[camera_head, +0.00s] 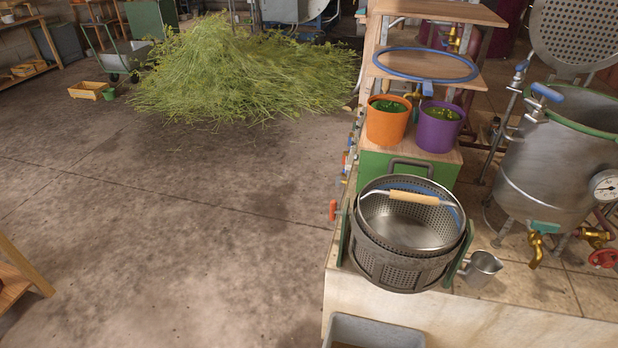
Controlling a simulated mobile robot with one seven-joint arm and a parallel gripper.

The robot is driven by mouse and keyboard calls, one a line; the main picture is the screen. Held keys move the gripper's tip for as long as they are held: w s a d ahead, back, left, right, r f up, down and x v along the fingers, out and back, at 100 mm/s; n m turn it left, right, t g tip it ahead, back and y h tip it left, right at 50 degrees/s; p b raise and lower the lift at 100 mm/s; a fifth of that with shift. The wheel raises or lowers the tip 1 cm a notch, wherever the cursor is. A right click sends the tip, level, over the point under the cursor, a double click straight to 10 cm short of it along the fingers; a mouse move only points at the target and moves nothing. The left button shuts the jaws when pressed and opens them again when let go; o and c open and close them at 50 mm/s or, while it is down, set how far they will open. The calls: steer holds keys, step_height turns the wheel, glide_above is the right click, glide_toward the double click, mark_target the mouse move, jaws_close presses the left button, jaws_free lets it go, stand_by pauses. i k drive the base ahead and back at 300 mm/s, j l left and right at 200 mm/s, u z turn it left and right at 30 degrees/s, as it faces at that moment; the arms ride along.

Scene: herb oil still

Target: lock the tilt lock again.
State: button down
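A perforated metal basket (400,262) hangs between green side supports (343,240) on the pale bench. It looks about upright and its inside looks empty. Its bail handle with a wooden grip (413,198) lies across the mouth. An orange-red knob (332,211) sticks out at the left of the basket, beside the left support. It may be the tilt lock, but I cannot tell for sure, nor whether it is locked. My gripper is not in view.
An orange pot (387,127) and a purple pot (437,130) stand behind the basket, below a blue hoop (425,65). A metal jug (481,268) is at the right. A steel still (555,170) stands further right.

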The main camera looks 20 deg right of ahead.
mark_target(333, 211)
steer(key=j+z, duration=0.3)
steer(key=j, duration=0.45)
steer(key=i+j+z, duration=0.1)
steer(key=j+z, duration=0.15)
steer(key=j, duration=0.2)
steer(key=i+j+z, duration=0.1)
steer(key=j+z, duration=0.2)
steer(key=j, duration=0.15)
steer(key=i+j+z, duration=0.5)
steer(key=j+z, duration=0.15)
steer(key=i+j+z, duration=0.25)
steer(key=i+j, duration=0.3)
steer(key=l, duration=0.15)
steer(key=k+z, duration=0.05)
